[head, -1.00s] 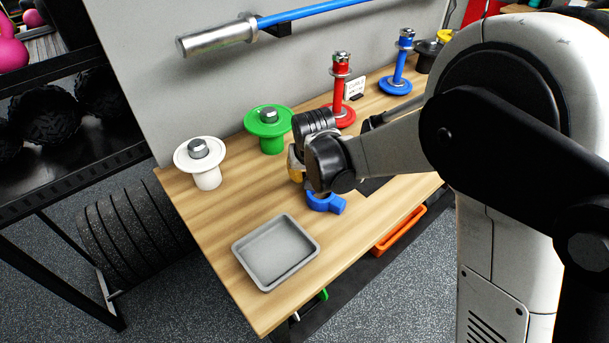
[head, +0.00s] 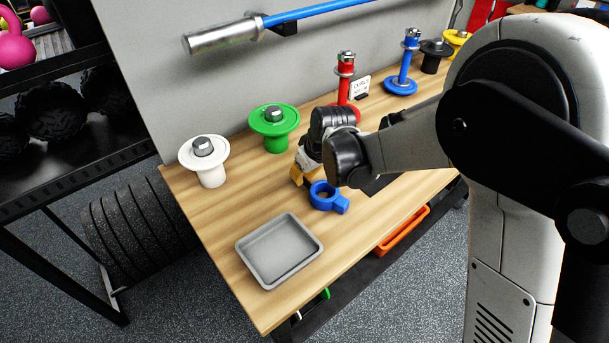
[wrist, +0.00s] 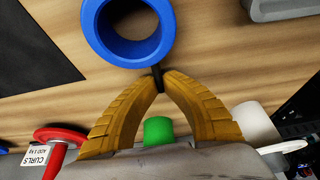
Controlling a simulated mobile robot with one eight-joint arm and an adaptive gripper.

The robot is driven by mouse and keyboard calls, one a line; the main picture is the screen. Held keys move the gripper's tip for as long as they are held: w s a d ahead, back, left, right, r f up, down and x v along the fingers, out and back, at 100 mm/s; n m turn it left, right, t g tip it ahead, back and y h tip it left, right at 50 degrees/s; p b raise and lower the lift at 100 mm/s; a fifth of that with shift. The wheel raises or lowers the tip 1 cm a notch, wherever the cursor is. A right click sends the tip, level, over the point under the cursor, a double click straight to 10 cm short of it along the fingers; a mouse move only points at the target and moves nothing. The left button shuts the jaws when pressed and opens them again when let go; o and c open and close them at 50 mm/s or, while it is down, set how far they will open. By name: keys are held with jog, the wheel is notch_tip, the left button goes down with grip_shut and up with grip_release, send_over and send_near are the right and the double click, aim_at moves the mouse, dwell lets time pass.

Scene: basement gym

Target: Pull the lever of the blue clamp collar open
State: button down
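The blue clamp collar (head: 315,200) lies flat on the wooden bench, with a square blue tab at its right. In the wrist view the collar's ring (wrist: 91,34) fills the upper middle, and its open bore shows. A small thin black lever (wrist: 159,82) sticks out from the ring's near edge. My gripper (wrist: 158,75) has yellow ribbed fingers whose tips come together around this lever, just beside the ring. In the head view my gripper (head: 303,174) is low at the collar's far side, and the lever is too small to make out there.
A grey tray (head: 243,247) lies in front of the collar. White (head: 211,174), green (head: 276,140), red (head: 344,90) and blue (head: 401,84) stands line the back. A dark mat (head: 380,184) lies right of the collar. Bare wood lies to the left.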

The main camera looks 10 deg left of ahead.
jog(key=shift+s+a+n, duration=0.1)
jog(key=shift+n, duration=0.4)
jog(key=c, duration=1.5)
grip_release()
jog(key=shift+c, duration=0.2)
jog(key=v, duration=1.2)
